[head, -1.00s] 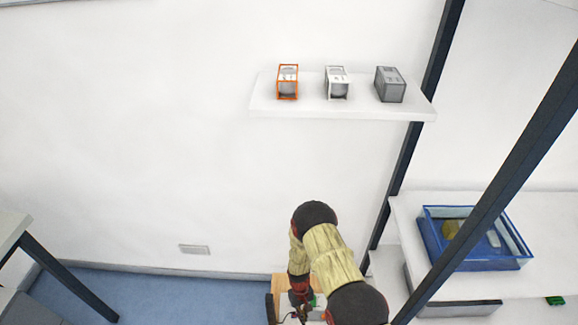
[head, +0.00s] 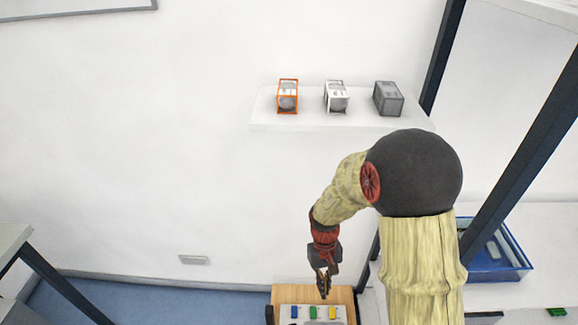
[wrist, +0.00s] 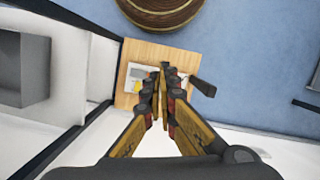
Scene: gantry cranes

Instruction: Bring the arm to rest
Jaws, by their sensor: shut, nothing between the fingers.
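My gripper (head: 323,290) hangs from my bent arm at the lower middle of the head view, pointing down above a small wooden surface. In the wrist view my gripper (wrist: 163,72) has its fingers together with nothing between them. My arm covers part of the right side of the head view.
The wooden surface (head: 347,294) carries a panel with blue, green and yellow pieces (head: 313,312). A white wall shelf (head: 290,123) holds an orange-framed, a white and a grey box. A blue tray (head: 515,270) and dark posts (head: 535,150) stand at right.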

